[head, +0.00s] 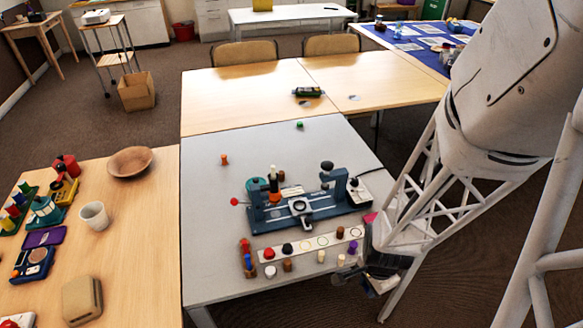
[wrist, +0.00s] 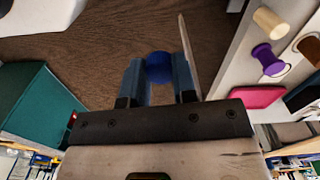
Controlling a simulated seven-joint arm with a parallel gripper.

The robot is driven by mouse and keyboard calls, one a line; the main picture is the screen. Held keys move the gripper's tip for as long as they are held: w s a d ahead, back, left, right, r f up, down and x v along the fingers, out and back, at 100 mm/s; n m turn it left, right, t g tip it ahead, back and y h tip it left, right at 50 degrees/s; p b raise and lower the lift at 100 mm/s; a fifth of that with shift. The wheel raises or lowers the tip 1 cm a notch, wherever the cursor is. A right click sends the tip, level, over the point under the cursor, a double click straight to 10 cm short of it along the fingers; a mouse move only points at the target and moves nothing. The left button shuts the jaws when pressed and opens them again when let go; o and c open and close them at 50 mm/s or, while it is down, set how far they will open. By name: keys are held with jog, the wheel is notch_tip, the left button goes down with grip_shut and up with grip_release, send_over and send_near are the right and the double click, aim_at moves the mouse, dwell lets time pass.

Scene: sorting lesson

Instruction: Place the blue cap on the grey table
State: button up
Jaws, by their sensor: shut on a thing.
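The blue cap (wrist: 159,68) is between the two fingers of my gripper (wrist: 158,62) in the wrist view. My gripper is shut on it, with brown floor behind it. In the head view my gripper (head: 365,272) is at the right front edge of the grey table (head: 207,220); I cannot make out the cap there. The grey table's edge also shows at the right of the wrist view (wrist: 240,62), beside the held cap.
A blue machine (head: 275,219) stands mid-table. In front lies a white strip (head: 325,241) with circles, red and black caps and pegs around it. A purple spool (wrist: 268,58) and pink block (wrist: 258,97) are near my gripper. The table's left front is clear.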

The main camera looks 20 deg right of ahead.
jog(key=shift+w, duration=0.1)
send_over(364, 248)
jog(key=shift+f, duration=0.75)
dwell(0.4)
jog(key=shift+f, duration=1.75)
jog(key=shift+f, duration=0.1)
jog(key=o, duration=0.9)
jog(key=shift+o, duration=0.2)
notch_tip(364, 248, up, 12)
